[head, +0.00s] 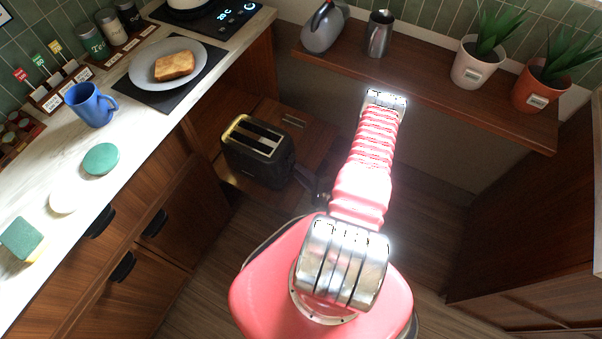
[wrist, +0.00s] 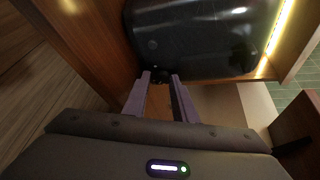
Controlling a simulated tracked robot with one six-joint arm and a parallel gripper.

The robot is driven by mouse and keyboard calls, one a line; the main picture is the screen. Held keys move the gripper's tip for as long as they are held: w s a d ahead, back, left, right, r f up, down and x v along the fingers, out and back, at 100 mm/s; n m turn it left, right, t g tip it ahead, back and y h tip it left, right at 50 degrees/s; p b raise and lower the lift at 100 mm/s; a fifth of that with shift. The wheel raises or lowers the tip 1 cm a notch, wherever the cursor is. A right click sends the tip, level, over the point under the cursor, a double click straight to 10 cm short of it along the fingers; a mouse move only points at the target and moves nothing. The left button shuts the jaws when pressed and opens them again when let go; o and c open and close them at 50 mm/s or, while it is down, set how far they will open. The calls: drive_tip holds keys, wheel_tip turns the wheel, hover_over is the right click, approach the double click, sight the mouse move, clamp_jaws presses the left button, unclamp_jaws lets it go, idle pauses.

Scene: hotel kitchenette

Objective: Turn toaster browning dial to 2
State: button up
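The black toaster (head: 258,150) stands on a low wooden shelf or drawer under the counter in the head view, its two slots facing up. It fills the top of the wrist view (wrist: 195,40). A small dark knob-like part (wrist: 159,77) shows at its lower edge; I cannot read a number or mark on it. My gripper (wrist: 160,76) has its two fingers on either side of this part, tips close to the toaster. Whether they touch it is unclear. In the head view my gripper (head: 318,193) is small and partly hidden by my own arm.
The counter (head: 125,140) at left holds a blue mug (head: 90,105), a plate (head: 195,50) with toast (head: 174,66), and coasters. A wooden shelf (head: 430,85) at the back carries a kettle (head: 324,28), a metal jug (head: 379,35) and potted plants. A wooden panel (wrist: 85,40) stands close left of the toaster.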

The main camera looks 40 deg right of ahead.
drive_tip(key=shift+o, duration=1.3)
drive_tip(key=shift+d, duration=0.15)
drive_tip(key=shift+r, duration=0.1)
drive_tip(key=shift+s+r, duration=0.1)
drive_tip(key=shift+s, duration=0.4)
drive_tip(key=v, duration=1.2)
drive_tip(key=shift+s, duration=0.35)
drive_tip(key=shift+w, duration=0.1)
